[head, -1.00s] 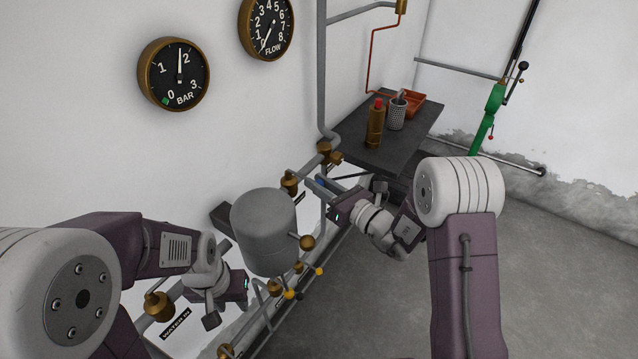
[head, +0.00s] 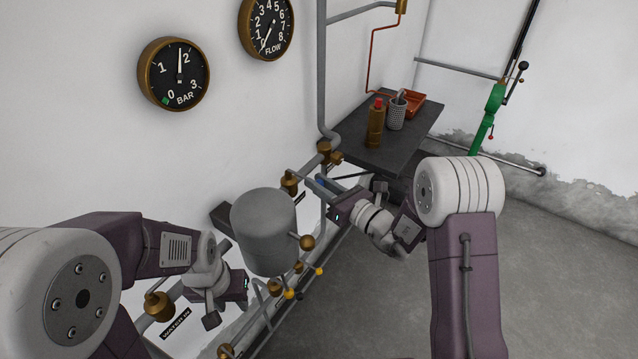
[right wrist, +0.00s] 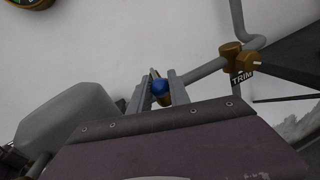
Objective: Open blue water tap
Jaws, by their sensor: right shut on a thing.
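The blue water tap shows as a round blue knob (right wrist: 160,88) in the right wrist view, between my two grey finger bars. In the head view only a small blue patch (head: 321,182) of it shows. My right gripper (head: 316,184) is shut on this knob, with a finger on each side. Brass fittings lie just behind it on the pipe. My left gripper (head: 246,286) hangs at the lower left, beside the grey tank and away from the blue tap; its fingers are hidden, so I cannot tell its opening.
A grey tank (head: 264,232) stands left of the tap. Brass valves and yellow-tipped levers lie below. Gauges (head: 174,74) hang on the wall. The floor at right is clear.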

